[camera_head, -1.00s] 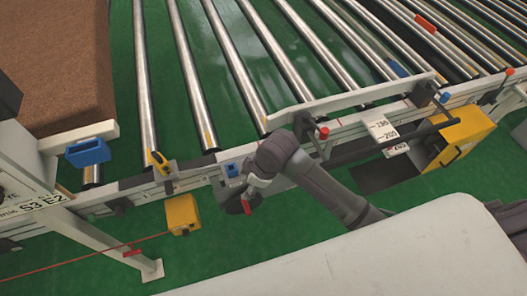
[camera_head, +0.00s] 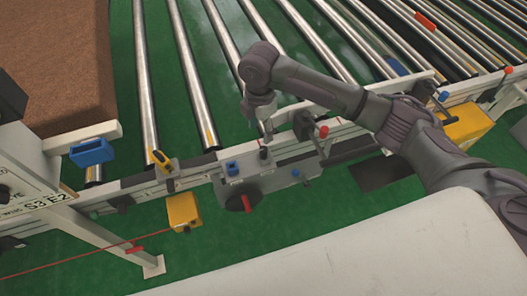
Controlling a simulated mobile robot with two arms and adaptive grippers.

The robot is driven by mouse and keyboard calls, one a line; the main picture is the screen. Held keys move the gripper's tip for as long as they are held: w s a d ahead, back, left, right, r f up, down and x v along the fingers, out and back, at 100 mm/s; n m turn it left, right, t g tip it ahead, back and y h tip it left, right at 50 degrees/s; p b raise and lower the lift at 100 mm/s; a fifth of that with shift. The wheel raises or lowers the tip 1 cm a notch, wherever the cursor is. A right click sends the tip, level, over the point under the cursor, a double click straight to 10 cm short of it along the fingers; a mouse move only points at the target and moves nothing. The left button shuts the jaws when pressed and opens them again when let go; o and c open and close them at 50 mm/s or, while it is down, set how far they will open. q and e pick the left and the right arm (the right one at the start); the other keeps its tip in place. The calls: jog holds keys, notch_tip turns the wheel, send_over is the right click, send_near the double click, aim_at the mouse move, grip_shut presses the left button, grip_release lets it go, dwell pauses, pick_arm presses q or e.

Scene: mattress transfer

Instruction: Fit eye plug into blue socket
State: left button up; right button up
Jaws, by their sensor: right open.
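My right gripper (camera_head: 266,128) is open and points down over the grey control panel on the conveyor's side rail. A small dark upright piece (camera_head: 263,152) stands on the panel just below the fingertips; it may be the eye plug, but it is too small to tell. A small blue block (camera_head: 232,168), which looks like the blue socket, sits on the panel to the left of the gripper, with nothing visible in it. I cannot tell whether the fingertips touch the dark piece. My left gripper is not in view.
The grey panel (camera_head: 270,184) has a red-handled switch (camera_head: 246,203). A yellow box (camera_head: 184,211) hangs to its left. A red-tipped lever (camera_head: 323,132) stands just right of the gripper. Metal rollers (camera_head: 190,70) lie behind. A white surface (camera_head: 370,255) fills the front.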

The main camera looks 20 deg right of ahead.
send_over(263, 149)
jog(key=f, duration=0.4)
jog(key=shift+w+a+f, duration=0.15)
jog(key=shift+a+f, duration=0.15)
jog(key=shift+f, duration=0.05)
jog(key=f, duration=0.1)
jog(key=f+p, duration=0.1)
jog(key=f, duration=0.1)
jog(key=f+p, duration=0.1)
jog(key=f, duration=0.1)
jog(key=shift+s+d, duration=0.25)
jog(key=shift+d, duration=0.15)
jog(key=shift+f, duration=0.15)
grip_shut()
